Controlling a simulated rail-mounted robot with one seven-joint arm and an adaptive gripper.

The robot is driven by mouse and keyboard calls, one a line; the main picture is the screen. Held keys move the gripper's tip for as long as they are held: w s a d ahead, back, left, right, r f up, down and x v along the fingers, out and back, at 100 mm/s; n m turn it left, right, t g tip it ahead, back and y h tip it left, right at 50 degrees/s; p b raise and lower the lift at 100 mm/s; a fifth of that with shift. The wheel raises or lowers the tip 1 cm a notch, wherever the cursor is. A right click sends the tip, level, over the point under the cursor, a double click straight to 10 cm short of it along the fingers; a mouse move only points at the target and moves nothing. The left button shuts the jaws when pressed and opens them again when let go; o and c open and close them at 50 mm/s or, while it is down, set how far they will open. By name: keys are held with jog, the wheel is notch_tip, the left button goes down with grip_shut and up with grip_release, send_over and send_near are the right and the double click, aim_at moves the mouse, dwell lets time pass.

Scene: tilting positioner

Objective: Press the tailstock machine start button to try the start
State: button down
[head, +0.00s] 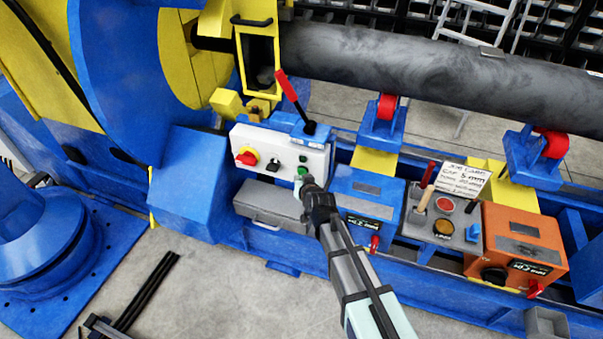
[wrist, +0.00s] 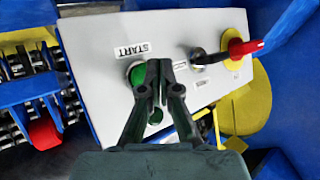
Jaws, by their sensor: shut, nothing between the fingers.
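A white control panel (head: 285,146) is mounted on the blue machine in the head view. The green start button (wrist: 137,75) sits under a START label (wrist: 131,50) in the wrist view. My gripper (wrist: 159,66) is shut and empty, its fingertips over the panel and covering the button's right edge. I cannot tell whether the tips touch it. In the head view, my gripper (head: 303,184) is at the panel's lower right, close to a green button (head: 302,171). Another green round part (wrist: 155,116) shows between the fingers, partly hidden.
A red rotary switch on a yellow plate (head: 247,156) and a black selector (head: 273,165) share the panel. A red-handled lever (head: 288,88) rises behind it. A grey box (head: 270,207), a blue box (head: 361,193) and an orange box (head: 523,245) stand nearby.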

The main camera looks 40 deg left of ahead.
jog(key=s, duration=0.2)
jog(key=s+d+p, duration=0.1)
jog(key=s, duration=0.2)
jog(key=shift+d, duration=0.15)
dwell(0.4)
dwell(0.6)
